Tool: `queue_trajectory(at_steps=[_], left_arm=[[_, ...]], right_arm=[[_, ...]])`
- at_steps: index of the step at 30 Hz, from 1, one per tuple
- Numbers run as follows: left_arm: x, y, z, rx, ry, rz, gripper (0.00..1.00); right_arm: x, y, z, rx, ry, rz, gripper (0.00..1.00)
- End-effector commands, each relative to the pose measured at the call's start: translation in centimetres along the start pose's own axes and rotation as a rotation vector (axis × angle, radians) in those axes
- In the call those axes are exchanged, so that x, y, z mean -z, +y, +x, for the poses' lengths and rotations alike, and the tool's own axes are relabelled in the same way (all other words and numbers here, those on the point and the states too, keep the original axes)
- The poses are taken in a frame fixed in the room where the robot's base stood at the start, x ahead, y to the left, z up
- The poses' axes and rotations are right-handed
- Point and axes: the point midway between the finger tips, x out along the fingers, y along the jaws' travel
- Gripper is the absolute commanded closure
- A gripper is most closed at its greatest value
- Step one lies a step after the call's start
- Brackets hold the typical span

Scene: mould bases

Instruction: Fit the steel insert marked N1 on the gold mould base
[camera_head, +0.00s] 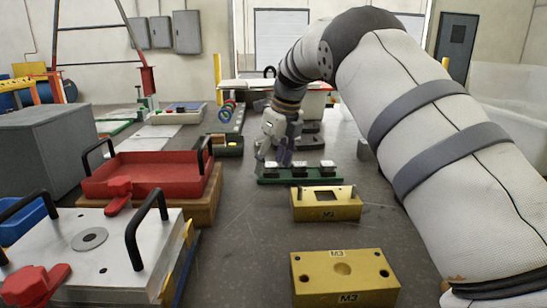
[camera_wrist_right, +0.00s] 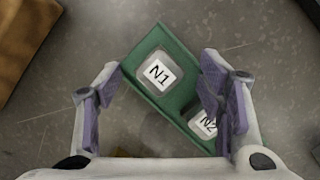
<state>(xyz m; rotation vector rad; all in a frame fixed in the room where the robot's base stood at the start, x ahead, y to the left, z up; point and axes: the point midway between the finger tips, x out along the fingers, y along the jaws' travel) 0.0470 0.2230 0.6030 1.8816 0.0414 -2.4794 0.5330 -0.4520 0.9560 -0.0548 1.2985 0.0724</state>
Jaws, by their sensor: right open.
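The steel insert N1 (camera_wrist_right: 158,73) is a pale rounded block with a white label. It stands at one end of a green tray (camera_wrist_right: 184,93); the tray also shows in the head view (camera_head: 301,179). My right gripper (camera_wrist_right: 160,97) is open, pointing down, with its purple-padded fingers on either side of the tray near N1, not closed on it. In the head view the right gripper (camera_head: 274,158) is over the tray's left end. Two gold mould bases stand nearer: one (camera_head: 310,209) with a square pocket, label blurred, and one marked M3 (camera_head: 345,285). My left gripper is out of view.
Insert N2 (camera_wrist_right: 203,123) stands beside N1, close to the right finger. A red tray (camera_head: 150,172) with black handles and a silver plate (camera_head: 60,240) are at the left. Bare floor-grey surface lies between them and the gold bases.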

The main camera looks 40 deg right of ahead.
Motion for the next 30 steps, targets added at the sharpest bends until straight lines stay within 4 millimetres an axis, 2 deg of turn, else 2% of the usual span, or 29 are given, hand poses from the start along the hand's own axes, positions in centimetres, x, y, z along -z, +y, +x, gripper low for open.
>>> queue_trajectory(at_steps=[1,6,8,9,16,30], left_arm=[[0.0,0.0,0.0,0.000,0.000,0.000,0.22],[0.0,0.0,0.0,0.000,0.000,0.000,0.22],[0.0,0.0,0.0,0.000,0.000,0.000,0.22],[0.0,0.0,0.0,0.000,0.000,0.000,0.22],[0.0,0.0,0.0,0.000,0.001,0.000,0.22],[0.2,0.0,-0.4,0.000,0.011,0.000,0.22]], right_arm=[[0.0,0.0,0.0,0.000,0.000,0.000,0.44],[0.0,0.0,0.0,0.000,0.000,0.000,0.83],[0.0,0.0,0.0,0.000,0.001,0.000,0.97],[0.0,0.0,0.0,0.000,0.001,0.000,1.00],[0.0,0.0,-0.1,0.000,0.002,0.000,1.00],[-0.4,0.0,-1.5,0.001,-0.001,0.000,1.00]])
